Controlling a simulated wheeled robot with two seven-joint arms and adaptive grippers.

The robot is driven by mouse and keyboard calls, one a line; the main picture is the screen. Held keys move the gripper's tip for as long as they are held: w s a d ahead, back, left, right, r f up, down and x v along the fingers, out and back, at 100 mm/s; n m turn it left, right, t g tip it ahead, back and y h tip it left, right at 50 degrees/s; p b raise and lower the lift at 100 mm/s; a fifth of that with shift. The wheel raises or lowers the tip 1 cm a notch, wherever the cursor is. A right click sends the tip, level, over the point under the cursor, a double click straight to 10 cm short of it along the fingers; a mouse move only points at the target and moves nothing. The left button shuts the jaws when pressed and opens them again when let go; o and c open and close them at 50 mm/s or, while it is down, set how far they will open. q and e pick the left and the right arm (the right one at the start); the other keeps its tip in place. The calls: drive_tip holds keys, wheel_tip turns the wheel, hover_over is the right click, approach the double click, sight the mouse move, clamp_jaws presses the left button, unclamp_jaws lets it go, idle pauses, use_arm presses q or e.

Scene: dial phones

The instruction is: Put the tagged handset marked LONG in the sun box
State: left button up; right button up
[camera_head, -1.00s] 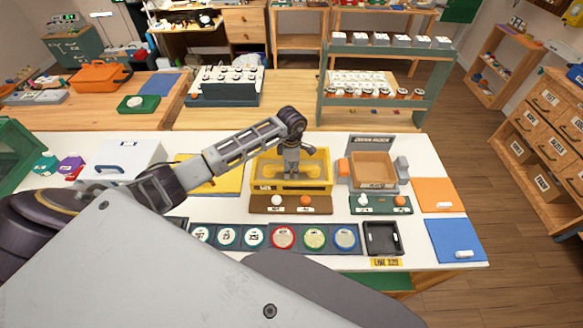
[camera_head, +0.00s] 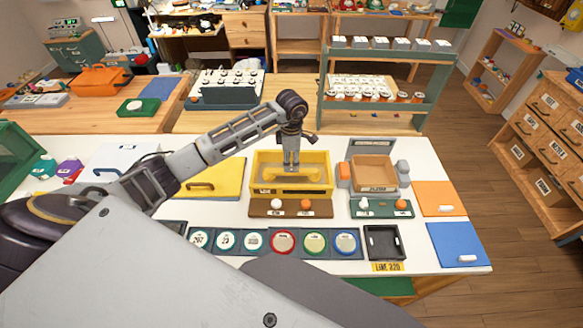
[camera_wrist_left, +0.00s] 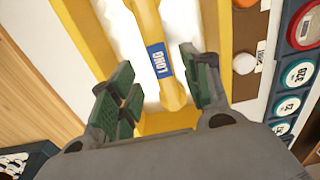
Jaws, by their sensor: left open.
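The yellow handset (camera_wrist_left: 175,92) has a blue LONG tag (camera_wrist_left: 158,60). It lies in the yellow box (camera_head: 291,192), whose front label is hard to read; in the head view the handset (camera_head: 270,183) shows only faintly. My left gripper (camera_head: 291,172) points down over the box. In the left wrist view my left gripper (camera_wrist_left: 158,88) is open, with its green-padded fingers apart on either side of the handset's line. No finger contact with the handset shows. My right gripper is not in view.
A tan box (camera_head: 374,169) stands right of the yellow box. A row of round dials (camera_head: 283,243) and a black tray (camera_head: 384,242) lie in front. Orange (camera_head: 439,197) and blue (camera_head: 457,244) panels lie at right. A yellow panel (camera_head: 222,180) lies left.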

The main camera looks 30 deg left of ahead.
sight(291, 170)
use_arm(q)
wheel_tip(291, 170, up, 6)
drive_tip(key=shift+f+b, duration=0.1)
drive_tip(key=shift+b, duration=0.35)
drive_tip(key=shift+a, duration=0.1)
idle(0.4)
